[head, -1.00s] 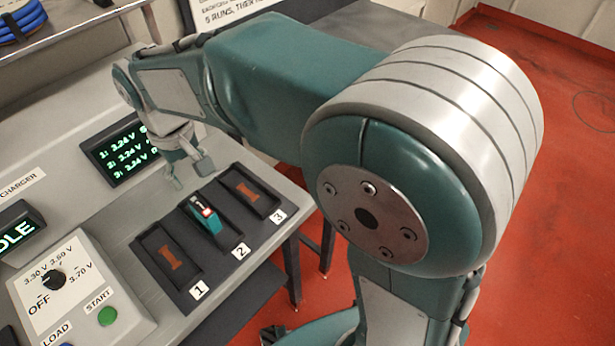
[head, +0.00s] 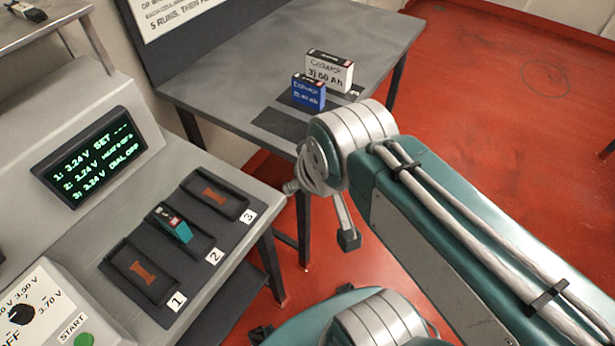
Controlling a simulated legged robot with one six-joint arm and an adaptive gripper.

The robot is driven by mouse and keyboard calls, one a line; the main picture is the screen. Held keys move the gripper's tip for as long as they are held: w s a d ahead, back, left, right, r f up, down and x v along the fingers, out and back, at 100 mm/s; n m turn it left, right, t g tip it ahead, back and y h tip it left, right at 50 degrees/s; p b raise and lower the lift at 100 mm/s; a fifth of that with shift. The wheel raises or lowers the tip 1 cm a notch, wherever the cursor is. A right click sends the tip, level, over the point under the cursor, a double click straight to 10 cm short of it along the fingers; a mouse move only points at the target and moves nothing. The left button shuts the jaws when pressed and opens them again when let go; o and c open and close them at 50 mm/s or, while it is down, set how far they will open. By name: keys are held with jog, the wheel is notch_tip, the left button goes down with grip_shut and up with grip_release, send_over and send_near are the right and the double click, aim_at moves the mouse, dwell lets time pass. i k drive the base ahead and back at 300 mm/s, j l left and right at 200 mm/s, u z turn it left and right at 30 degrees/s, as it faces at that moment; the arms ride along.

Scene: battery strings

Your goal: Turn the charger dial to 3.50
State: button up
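The black charger dial (head: 20,314) sits on a pale panel at the bottom left, partly cut by the picture edge. Labels reading 3.50 and 3.70 V show around it, with part of OFF at the edge. The green display (head: 88,157) lists several lines, with SET --- and DIAL OFF at the right. My gripper (head: 347,238) hangs in mid-air right of the bench, far from the dial. It is seen from the side, so I cannot tell how far its fingers are apart.
A black three-bay tray (head: 118,268) lies on the bench, with a teal battery (head: 174,226) in bay 2. Bays 1 and 3 look empty. A green START button (head: 84,340) is beside the dial.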

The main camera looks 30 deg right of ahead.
aim_at(22, 314)
jog(key=u, duration=1.3)
jog(key=i+j, duration=0.1)
jog(key=j, duration=0.15)
jog(key=i+j, duration=0.1)
jog(key=j, duration=0.2)
jog(key=i+l+u, duration=0.1)
jog(key=i, duration=0.1)
